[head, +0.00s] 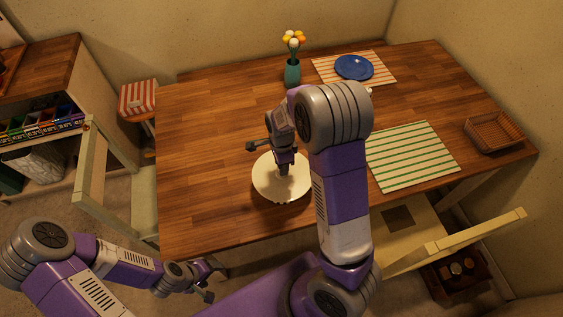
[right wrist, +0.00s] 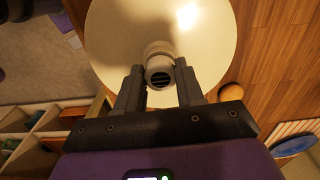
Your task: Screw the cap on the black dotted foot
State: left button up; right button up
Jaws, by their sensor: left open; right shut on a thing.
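A round cream disc (head: 265,188) lies near the table's front edge, below my right gripper (head: 284,166). In the right wrist view, the disc (right wrist: 112,32) fills the top, and a pale knob (right wrist: 159,53) with a dark slotted end stands over its middle. My right gripper (right wrist: 160,82) is shut on this knob. I cannot tell whether the knob and disc are joined. My left gripper (head: 211,280) is open and empty, low in front of the table. I cannot make out a black dotted foot or a separate cap; my right arm hides part of the table.
On the table (head: 205,130) are a teal vase (head: 292,71) with flowers, a blue plate (head: 354,67), a green-striped mat (head: 410,157) and a basket (head: 495,131). Chairs stand left (head: 115,195) and front right (head: 450,240). The table's left part is clear.

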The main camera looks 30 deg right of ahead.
jog(key=shift+w+r+m+p, duration=0.1)
jog(key=shift+r+m+p, duration=0.25)
jog(key=shift+m+p, duration=0.65)
jog(key=shift+m, duration=0.7)
jog(key=shift+w+f+m+p, duration=0.1)
jog(key=shift+f+m+p, duration=0.05)
jog(key=shift+m+p, duration=0.15)
jog(key=shift+f, duration=0.1)
jog(key=shift+r+m+p, duration=0.25)
jog(key=shift+m+p, duration=0.7)
jog(key=shift+m, duration=0.25)
jog(key=shift+f+m+p, duration=0.15)
jog(key=shift+m+p, duration=0.3)
jog(key=shift+m, duration=0.35)
jog(key=shift+f, duration=0.1)
